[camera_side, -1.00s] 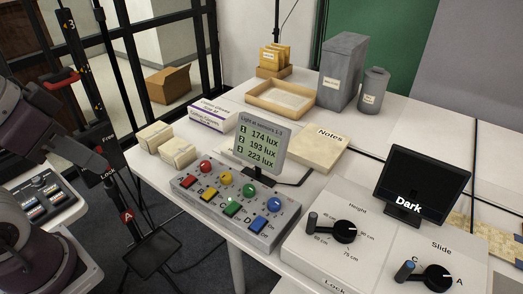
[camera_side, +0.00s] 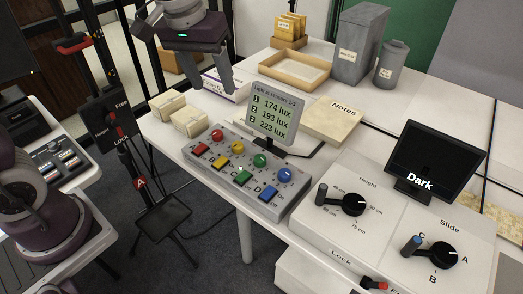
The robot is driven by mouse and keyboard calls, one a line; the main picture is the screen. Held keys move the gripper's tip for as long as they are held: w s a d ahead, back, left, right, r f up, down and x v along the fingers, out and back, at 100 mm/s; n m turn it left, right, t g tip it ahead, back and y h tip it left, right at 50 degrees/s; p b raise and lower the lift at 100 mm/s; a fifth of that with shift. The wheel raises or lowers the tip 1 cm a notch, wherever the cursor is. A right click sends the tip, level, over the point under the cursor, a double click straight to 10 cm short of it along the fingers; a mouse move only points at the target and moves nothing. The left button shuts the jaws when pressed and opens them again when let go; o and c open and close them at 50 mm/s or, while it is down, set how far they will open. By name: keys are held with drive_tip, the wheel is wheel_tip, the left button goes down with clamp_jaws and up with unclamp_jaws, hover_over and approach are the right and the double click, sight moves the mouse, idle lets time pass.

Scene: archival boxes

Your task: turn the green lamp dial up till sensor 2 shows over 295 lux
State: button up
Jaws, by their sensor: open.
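The green lamp dial (camera_side: 260,160) is a round knob in the back row of the grey control box (camera_side: 228,187), between the yellow dial (camera_side: 237,147) and the blue dial (camera_side: 285,174). The sensor display (camera_side: 272,116) behind the box reads 174 lux for sensor 1, 193 lux for sensor 2 and 223 lux for sensor 3. My gripper (camera_side: 200,80) is open and empty, fingers pointing down, above the back left of the table and apart from the dials.
The Notes block (camera_side: 333,120) lies right of the display. A panel with Height (camera_side: 353,205) and Slide (camera_side: 443,255) knobs and a dark screen (camera_side: 434,160) stand at right.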

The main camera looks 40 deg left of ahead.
drive_tip(key=w+f+n+g, duration=0.1)
drive_tip(key=w+f, duration=0.5)
drive_tip(key=n+g, duration=0.1)
drive_tip(key=n, duration=0.1)
approach(260, 157)
drive_tip(key=shift+g, duration=0.4)
drive_tip(key=f, duration=0.9)
drive_tip(key=shift+w+f, duration=0.1)
drive_tip(key=shift+w, duration=0.2)
clamp_jaws()
